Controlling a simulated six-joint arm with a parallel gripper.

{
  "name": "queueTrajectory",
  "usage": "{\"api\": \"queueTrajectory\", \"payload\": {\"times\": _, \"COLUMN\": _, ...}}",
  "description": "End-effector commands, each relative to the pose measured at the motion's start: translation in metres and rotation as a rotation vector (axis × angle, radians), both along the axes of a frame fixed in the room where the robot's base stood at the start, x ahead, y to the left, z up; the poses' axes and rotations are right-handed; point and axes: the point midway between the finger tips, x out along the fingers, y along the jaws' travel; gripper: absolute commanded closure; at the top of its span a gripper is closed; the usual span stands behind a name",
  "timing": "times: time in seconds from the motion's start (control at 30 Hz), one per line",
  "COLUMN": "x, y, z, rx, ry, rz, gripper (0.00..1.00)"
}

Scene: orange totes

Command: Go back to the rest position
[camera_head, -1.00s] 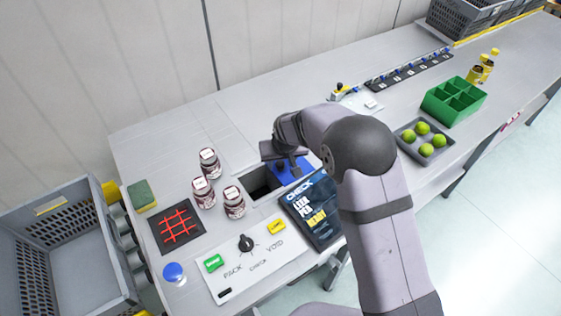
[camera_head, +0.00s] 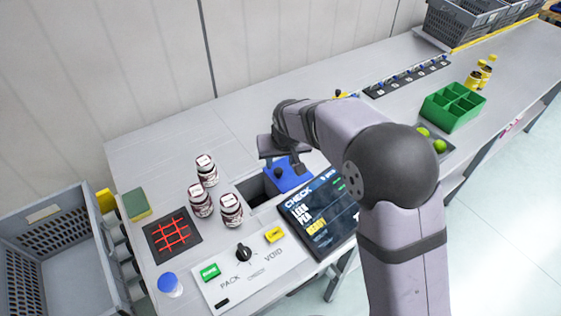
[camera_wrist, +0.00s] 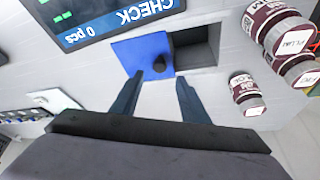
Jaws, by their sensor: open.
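My gripper (camera_head: 287,165) hangs above the bench near the blue sliding lid with a dark knob (camera_head: 291,176). In the wrist view the two fingers of my gripper (camera_wrist: 159,85) stand apart with nothing between them. The blue lid (camera_wrist: 140,52) lies just beyond the fingertips there. Beside the lid is a dark rectangular opening (camera_head: 251,191), only partly covered. My arm hides part of the bench behind it.
Three labelled jars (camera_head: 202,200) stand left of the opening. A check screen (camera_head: 315,212), a panel with a knob (camera_head: 243,252), a red-grid mat (camera_head: 172,236) and a blue-capped jar (camera_head: 170,284) lie around. A green divided box (camera_head: 452,107) stands at right.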

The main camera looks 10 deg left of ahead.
Motion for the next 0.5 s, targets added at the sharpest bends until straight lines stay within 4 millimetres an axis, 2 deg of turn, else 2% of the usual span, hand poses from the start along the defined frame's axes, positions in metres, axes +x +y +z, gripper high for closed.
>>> {"api": "queueTrajectory", "payload": {"times": 0.3, "x": -0.001, "y": -0.004, "z": 0.001, "rx": -0.001, "ry": 0.002, "rz": -0.004, "gripper": 0.59}}
{"api": "queueTrajectory", "payload": {"times": 0.37, "x": -0.003, "y": -0.012, "z": 0.002, "rx": -0.005, "ry": 0.008, "rz": -0.015, "gripper": 0.59}}
{"api": "queueTrajectory", "payload": {"times": 0.47, "x": -0.012, "y": -0.039, "z": 0.003, "rx": -0.018, "ry": 0.032, "rz": -0.045, "gripper": 0.59}}
{"api": "queueTrajectory", "payload": {"times": 0.5, "x": -0.018, "y": -0.054, "z": 0.004, "rx": -0.024, "ry": 0.044, "rz": -0.062, "gripper": 0.59}}
